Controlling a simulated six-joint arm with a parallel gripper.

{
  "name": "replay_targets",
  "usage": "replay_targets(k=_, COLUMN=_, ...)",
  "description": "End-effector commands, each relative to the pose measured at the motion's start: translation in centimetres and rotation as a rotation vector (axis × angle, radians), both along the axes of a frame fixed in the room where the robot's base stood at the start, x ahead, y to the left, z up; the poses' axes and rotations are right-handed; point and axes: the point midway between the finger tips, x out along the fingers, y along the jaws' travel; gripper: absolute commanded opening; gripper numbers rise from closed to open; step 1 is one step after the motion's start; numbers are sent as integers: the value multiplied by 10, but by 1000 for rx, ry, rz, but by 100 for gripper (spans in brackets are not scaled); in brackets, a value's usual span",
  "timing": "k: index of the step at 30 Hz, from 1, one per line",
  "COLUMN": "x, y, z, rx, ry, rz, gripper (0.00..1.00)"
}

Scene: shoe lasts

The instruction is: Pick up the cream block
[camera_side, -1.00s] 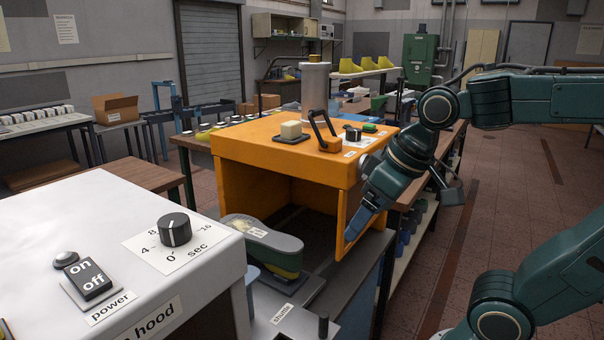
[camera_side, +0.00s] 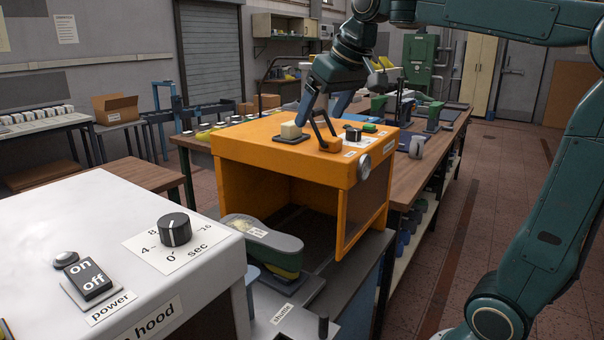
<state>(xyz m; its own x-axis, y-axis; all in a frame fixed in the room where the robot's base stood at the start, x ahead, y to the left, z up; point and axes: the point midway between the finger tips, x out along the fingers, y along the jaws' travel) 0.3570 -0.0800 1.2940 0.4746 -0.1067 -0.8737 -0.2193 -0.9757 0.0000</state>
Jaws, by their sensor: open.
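The cream block (camera_side: 291,130) sits on a dark square pad (camera_side: 291,138) on top of the orange machine (camera_side: 245,147). My gripper (camera_side: 320,115) is open and points downward above the machine top, just right of the block. I cannot tell whether a finger touches the block.
A white control box (camera_side: 110,230) fills the front left. A grey-topped shoe-shaped piece (camera_side: 262,235) lies below the machine's opening. A wooden bench (camera_side: 430,160) runs behind, right.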

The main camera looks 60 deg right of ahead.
Motion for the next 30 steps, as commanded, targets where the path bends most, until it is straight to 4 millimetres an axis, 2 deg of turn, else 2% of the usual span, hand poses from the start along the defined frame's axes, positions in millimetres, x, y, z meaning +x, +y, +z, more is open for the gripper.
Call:
replay_targets(k=1, x=13, y=-10, z=5, rx=0, ry=0, rz=-17, gripper=83)
replay_targets(k=6, x=48, y=-38, z=21, rx=-1, ry=-3, rz=-64, gripper=83)
replay_targets(k=15, x=98, y=-92, z=36, rx=-2, ry=-9, rz=-141, gripper=83)
replay_targets(k=21, x=113, y=-112, z=39, rx=-3, ry=-11, rz=-167, gripper=83)
replay_targets(k=30, x=116, y=-116, z=39, rx=-3, ry=-12, rz=-172, gripper=83)
